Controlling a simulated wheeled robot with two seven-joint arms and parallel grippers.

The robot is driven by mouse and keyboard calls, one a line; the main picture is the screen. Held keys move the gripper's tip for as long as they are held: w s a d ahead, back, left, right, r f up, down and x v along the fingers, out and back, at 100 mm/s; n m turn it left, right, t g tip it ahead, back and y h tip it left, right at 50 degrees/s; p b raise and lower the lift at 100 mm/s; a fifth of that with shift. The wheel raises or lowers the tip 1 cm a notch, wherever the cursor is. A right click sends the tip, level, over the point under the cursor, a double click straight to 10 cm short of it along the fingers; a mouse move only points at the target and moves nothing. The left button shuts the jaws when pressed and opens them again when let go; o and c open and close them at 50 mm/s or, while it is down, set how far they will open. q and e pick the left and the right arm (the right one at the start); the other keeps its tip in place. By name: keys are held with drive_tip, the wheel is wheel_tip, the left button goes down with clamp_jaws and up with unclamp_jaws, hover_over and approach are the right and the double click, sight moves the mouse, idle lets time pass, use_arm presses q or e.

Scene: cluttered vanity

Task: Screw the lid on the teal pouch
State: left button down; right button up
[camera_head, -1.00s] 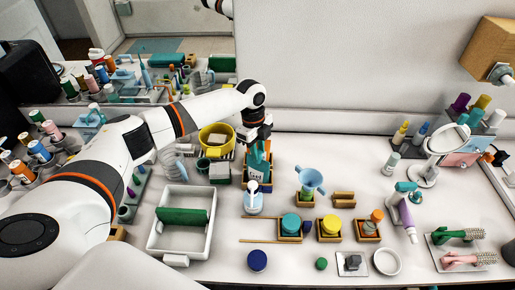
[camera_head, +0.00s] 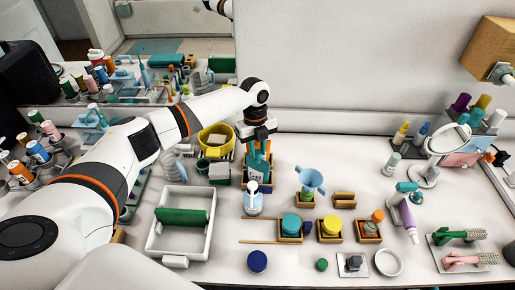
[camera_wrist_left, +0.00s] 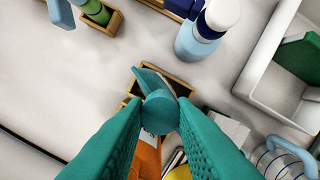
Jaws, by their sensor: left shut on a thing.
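The teal pouch (camera_head: 256,172), with a pale label, stands in a wooden holder at the back middle of the counter. My left gripper (camera_head: 257,150) points down right over it and covers its top. In the left wrist view my teal-padded fingers (camera_wrist_left: 160,118) are shut on a small round teal lid (camera_wrist_left: 160,112). Part of the teal pouch (camera_wrist_left: 150,80) shows behind the lid, inside the wooden holder. The lid hides the spout, so I cannot tell whether they touch. My right gripper is not in view.
A yellow bowl (camera_head: 215,138) and a white tray (camera_head: 154,240) are to the left. A blue funnel (camera_head: 310,180) and jars in wooden holders are to the right. Bare counter lies right of centre.

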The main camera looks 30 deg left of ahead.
use_arm(q)
drive_tip(key=m, duration=0.4)
drive_tip(key=shift+b, duration=0.3)
drive_tip(key=shift+m+g+y, duration=0.3)
drive_tip(key=shift+m+y, duration=0.1)
drive_tip(key=shift+m, duration=1.4)
drive_tip(key=c, duration=1.1)
unclamp_jaws()
drive_tip(key=shift+w+a+r+b, duration=0.2)
drive_tip(key=shift+r+b, duration=0.5)
drive_tip(key=shift+r, duration=1.3)
drive_tip(key=shift+w+d+r+b, duration=0.1)
drive_tip(key=shift+w+r+b, duration=0.4)
drive_tip(key=shift+r, duration=1.45)
drive_tip(key=shift+w+a+r+b, duration=0.1)
drive_tip(key=shift+r+b, duration=0.75)
drive_tip(key=shift+r, duration=1.15)
drive_tip(key=shift+s, duration=0.1)
